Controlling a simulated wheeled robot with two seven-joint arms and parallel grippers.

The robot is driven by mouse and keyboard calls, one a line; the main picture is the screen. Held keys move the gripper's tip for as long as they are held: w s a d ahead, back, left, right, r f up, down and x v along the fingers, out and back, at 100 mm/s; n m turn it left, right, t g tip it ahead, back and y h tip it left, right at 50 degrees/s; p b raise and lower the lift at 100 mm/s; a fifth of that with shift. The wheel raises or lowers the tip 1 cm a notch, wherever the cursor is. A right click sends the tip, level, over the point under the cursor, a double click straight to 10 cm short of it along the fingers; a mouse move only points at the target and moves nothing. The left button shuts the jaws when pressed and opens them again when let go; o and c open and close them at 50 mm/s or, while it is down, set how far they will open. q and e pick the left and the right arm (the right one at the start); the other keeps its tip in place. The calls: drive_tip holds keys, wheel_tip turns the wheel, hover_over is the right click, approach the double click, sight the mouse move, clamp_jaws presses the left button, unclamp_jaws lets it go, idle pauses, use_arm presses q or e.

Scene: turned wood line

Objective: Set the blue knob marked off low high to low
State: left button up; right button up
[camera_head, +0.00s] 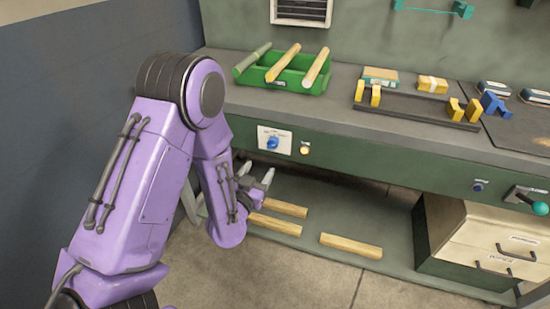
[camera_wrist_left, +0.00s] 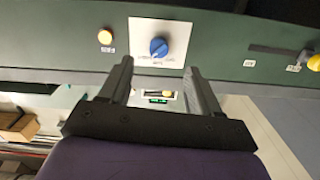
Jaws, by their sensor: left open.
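The blue knob (camera_head: 273,143) sits on a white label plate (camera_head: 286,136) on the green front of the bench. In the left wrist view, which looks upside down, the knob (camera_wrist_left: 158,48) is ahead of the fingers and a pale mark shows on it. The plate's lettering is too small to read, so I cannot tell the setting. My left gripper (camera_head: 256,172) is open and empty, below and a little left of the knob in the head view. Its fingers (camera_wrist_left: 160,70) are apart from the knob. My right gripper is not in view.
A small blue knob (camera_head: 478,186) and a teal-ended lever (camera_head: 540,208) are farther right. A green tray (camera_head: 288,77) of turned wood stands above on the bench. Wooden bars (camera_head: 351,245) lie on the lower shelf.

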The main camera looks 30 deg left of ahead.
sight(271, 146)
use_arm(q)
drive_tip(key=shift+t, duration=0.3)
drive_tip(key=x, duration=0.3)
drive_tip(key=r+p+x, duration=0.1)
drive_tip(key=x, duration=0.5)
drive_tip(key=shift+w+r, duration=0.25)
drive_tip(key=shift+w, duration=0.15)
drive_tip(key=shift+w+a, duration=0.2)
drive_tip(key=shift+w, duration=0.4)
drive_tip(key=c, duration=1)
